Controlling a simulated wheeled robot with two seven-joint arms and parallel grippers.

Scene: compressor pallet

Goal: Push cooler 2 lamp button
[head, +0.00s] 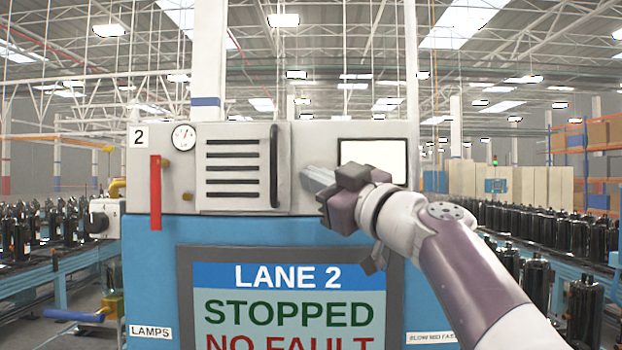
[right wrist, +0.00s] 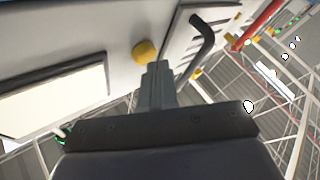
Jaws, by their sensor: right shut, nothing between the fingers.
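The cooler cabinet marked 2 (head: 230,137) stands straight ahead, with a grey upper panel over a blue body. My right gripper (head: 313,180) is shut and empty in front of the panel, between the black handle and the white screen. In the right wrist view, its closed fingers (right wrist: 155,85) point at the panel. A round yellow button (right wrist: 145,52) sits just beyond the fingertips there; whether they touch it I cannot tell. In the head view the gripper hides that button. A "LAMPS" label (head: 150,332) is at the cabinet's lower left. My left gripper is not in view.
The black handle (head: 274,165) stands out beside the vent slots, and a red lever (head: 155,190) hangs at left. The blank white screen (head: 373,160) is right of the gripper. A "LANE 2 STOPPED" display (head: 285,300) is below. Conveyors with black compressors (head: 560,228) flank the cabinet.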

